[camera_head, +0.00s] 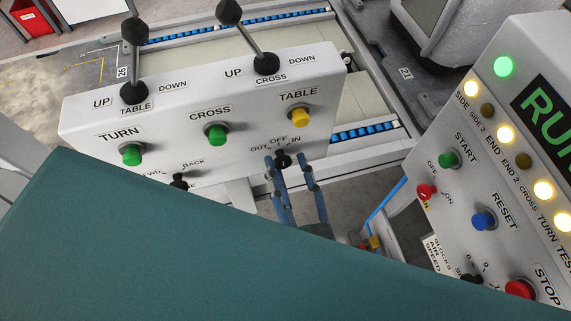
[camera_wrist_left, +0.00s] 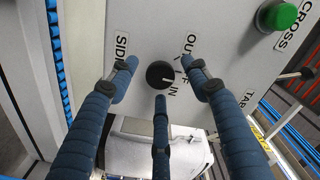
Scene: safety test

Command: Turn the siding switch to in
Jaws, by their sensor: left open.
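The siding switch is a round black knob (camera_wrist_left: 159,75) on the white control panel, with OUT, OFF and IN printed beside it. A partly covered label starting with SID is on its other side in the left wrist view. In the head view the knob (camera_head: 282,159) sits at the panel's lower edge. My left gripper (camera_head: 285,172) has its blue fingers open and spread around the knob; in the left wrist view its fingertips (camera_wrist_left: 160,80) surround it with gaps. I cannot tell which mark the knob points to. My right gripper is not in view.
The panel (camera_head: 80,115) also bears a green CROSS button (camera_head: 217,134), a yellow TABLE button (camera_head: 299,116), a green TURN button (camera_head: 131,154), and two upright black levers. A second panel with START, RESET and STOP buttons stands at right. The lower left view is blocked.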

